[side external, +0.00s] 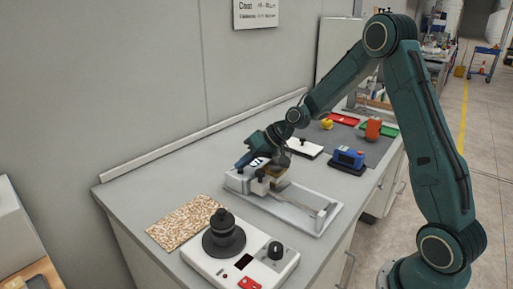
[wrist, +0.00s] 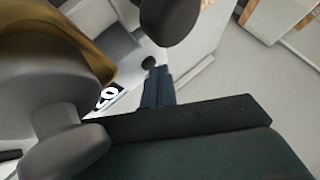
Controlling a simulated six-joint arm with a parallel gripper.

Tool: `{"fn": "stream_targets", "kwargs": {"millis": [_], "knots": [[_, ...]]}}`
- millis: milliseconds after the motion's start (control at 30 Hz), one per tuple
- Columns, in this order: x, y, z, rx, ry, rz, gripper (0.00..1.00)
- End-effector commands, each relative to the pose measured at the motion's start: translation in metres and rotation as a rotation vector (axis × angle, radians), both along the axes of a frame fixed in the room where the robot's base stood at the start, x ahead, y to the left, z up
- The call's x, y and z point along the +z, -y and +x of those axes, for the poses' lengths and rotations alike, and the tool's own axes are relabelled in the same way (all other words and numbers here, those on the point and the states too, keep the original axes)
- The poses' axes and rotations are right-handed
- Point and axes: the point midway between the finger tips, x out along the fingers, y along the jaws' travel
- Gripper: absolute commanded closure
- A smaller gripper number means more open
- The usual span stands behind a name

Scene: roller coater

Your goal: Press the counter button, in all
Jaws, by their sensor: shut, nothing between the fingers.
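The white roller coater (side external: 318,222) stands on the bench, with a raised block at its left end. A small black-and-white counter display (side external: 257,162) shows on that end; in the wrist view the display (wrist: 106,97) is partly covered by grey rounded parts. A small dark round knob (wrist: 149,62) lies just beyond my fingertips in the wrist view; I cannot tell whether it is the counter button or whether they touch. My gripper (side external: 241,163) is over the coater's left end, its blue fingers (wrist: 158,82) shut and empty.
A white device with a black stacked knob (side external: 223,232) stands at the front, beside a speckled tan board (side external: 187,222). A blue device (side external: 348,157), a white pad (side external: 303,147) and red and green trays lie behind. The wall runs along the left.

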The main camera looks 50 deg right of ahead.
Motion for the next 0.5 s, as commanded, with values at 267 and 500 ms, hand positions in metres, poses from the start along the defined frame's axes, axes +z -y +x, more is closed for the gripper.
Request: {"fn": "stream_targets", "kwargs": {"millis": [267,500], "knots": [[-0.0095,-0.0013,-0.0044,0.0,-0.022,0.005,1.0],[-0.0114,-0.0011,-0.0047,0.001,-0.024,0.004,1.0]]}}
